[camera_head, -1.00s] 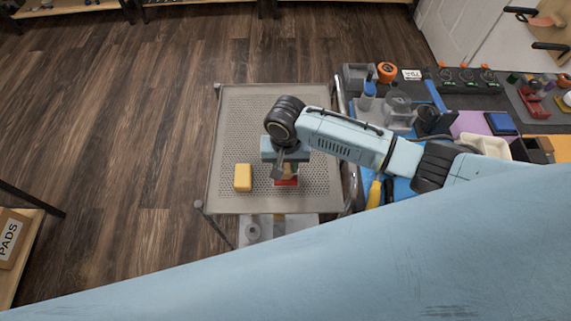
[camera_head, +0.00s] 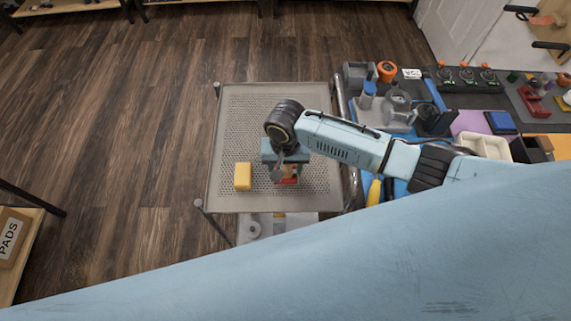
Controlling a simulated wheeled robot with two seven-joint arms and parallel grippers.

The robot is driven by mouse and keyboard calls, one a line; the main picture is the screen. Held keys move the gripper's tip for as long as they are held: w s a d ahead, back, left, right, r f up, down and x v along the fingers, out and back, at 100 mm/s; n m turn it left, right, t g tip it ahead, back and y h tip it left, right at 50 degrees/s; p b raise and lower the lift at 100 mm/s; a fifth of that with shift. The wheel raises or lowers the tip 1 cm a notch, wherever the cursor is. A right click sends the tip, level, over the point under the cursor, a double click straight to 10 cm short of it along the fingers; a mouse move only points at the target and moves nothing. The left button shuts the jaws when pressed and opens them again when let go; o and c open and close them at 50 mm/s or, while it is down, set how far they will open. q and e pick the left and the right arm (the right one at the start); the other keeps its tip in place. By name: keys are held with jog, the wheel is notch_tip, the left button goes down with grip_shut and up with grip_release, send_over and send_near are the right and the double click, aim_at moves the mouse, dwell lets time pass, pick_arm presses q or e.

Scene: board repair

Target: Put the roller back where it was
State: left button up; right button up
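My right gripper (camera_head: 280,170) points down over the front middle of a perforated metal cart top (camera_head: 250,115). A small red and brownish thing (camera_head: 288,180) shows right beside and under its fingers, mostly hidden by the gripper. I cannot tell whether this is the roller, or whether the fingers are closed on it. No other thing in view is clearly a roller. My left gripper is not in view.
A yellow block (camera_head: 243,176) lies on the cart left of the gripper. A crowded workbench with a clear jar (camera_head: 397,102), a blue block (camera_head: 501,122) and a white bin (camera_head: 484,144) stands at the right. The cart's back left is clear.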

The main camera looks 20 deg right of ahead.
jog(key=shift+r, duration=0.15)
jog(key=shift+w+r, duration=0.1)
jog(key=shift+r, duration=0.2)
notch_tip(320, 180, up, 13)
jog(key=p, duration=0.2)
jog(key=shift+f, duration=0.2)
jog(key=shift+f, duration=0.1)
